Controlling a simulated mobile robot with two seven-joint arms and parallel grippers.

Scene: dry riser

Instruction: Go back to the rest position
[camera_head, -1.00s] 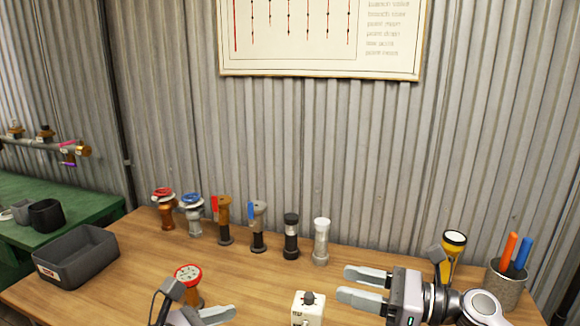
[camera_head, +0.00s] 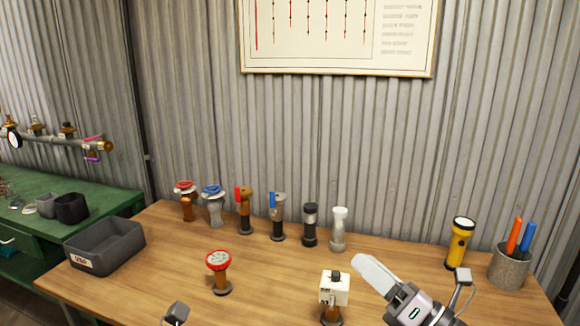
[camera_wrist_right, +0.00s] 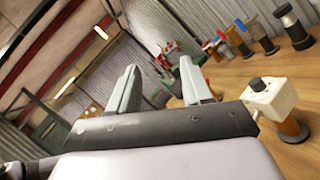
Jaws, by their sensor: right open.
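My right gripper (camera_head: 378,277) is at the lower right of the head view, above the wooden table and beside a white box-topped valve (camera_head: 335,290). Its fingers overlap in that view. In the right wrist view the two fingers (camera_wrist_right: 159,68) stand apart with nothing held between them. The white valve also shows in that view (camera_wrist_right: 278,98), to the right of the fingers and apart from them. Only a small grey part of my left arm (camera_head: 176,312) shows at the bottom of the head view; its fingers are out of frame.
A red-topped valve (camera_head: 219,270) stands on the table (camera_head: 270,290). Several valves line the back, including a clear-topped one (camera_head: 339,230). A grey bin (camera_head: 105,245) is at left; a yellow flashlight (camera_head: 460,243) and a pen cup (camera_head: 509,268) are at right. A green bench (camera_head: 110,203) stands further left.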

